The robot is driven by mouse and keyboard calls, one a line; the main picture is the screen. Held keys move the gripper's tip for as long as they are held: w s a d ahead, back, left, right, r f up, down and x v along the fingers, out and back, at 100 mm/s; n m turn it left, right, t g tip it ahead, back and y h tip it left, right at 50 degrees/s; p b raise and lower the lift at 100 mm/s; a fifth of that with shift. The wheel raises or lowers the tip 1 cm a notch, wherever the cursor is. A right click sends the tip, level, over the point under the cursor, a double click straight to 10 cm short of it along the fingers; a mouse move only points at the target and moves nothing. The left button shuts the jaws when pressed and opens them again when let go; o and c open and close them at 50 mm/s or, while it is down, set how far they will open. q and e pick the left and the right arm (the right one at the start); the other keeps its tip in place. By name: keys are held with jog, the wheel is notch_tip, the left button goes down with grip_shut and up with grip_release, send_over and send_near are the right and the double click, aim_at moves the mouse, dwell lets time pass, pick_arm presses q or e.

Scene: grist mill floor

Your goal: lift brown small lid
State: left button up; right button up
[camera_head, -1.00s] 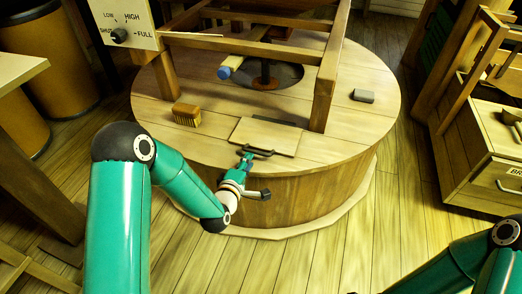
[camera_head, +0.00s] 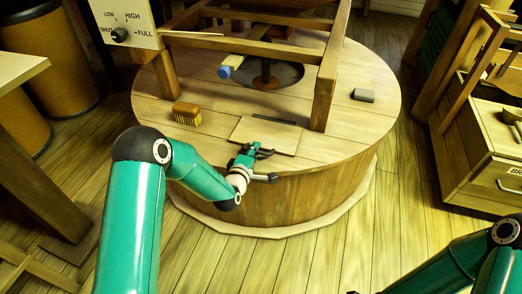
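The brown small lid (camera_head: 283,134) is a flat rectangular wooden panel. It lies flush in the top of the round wooden casing (camera_head: 345,137), near its front edge. Its dark handle sits near the lid's front edge and is now largely hidden by my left gripper. My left gripper (camera_head: 256,151) is at the handle, over the front left part of the lid. Its fingers blend with the dark handle, so I cannot tell whether they are closed on it. My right arm shows at the bottom right corner, but its gripper is out of view.
A brush (camera_head: 187,114) lies on the casing left of the lid, and a grey block (camera_head: 363,95) lies to the right. A wooden frame (camera_head: 325,80) stands behind the lid. A drawer cabinet (camera_head: 490,165) is at the right; bare floor lies in front.

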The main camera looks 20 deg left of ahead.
pick_arm(q)
grip_shut()
jog(key=shift+w+r+p, duration=0.2)
jog(key=shift+r+p, duration=0.1)
jog(key=shift+r, duration=0.6)
jog(key=shift+w+r+p, duration=0.15)
jog(key=shift+r+p, duration=0.15)
jog(key=shift+r, duration=0.65)
jog(key=r, duration=0.1)
jog(key=w+r, duration=0.1)
jog(key=r, duration=0.1)
jog(key=shift+w+r+p, duration=0.2)
jog(key=shift+w+p, duration=0.05)
jog(key=shift+p, duration=0.15)
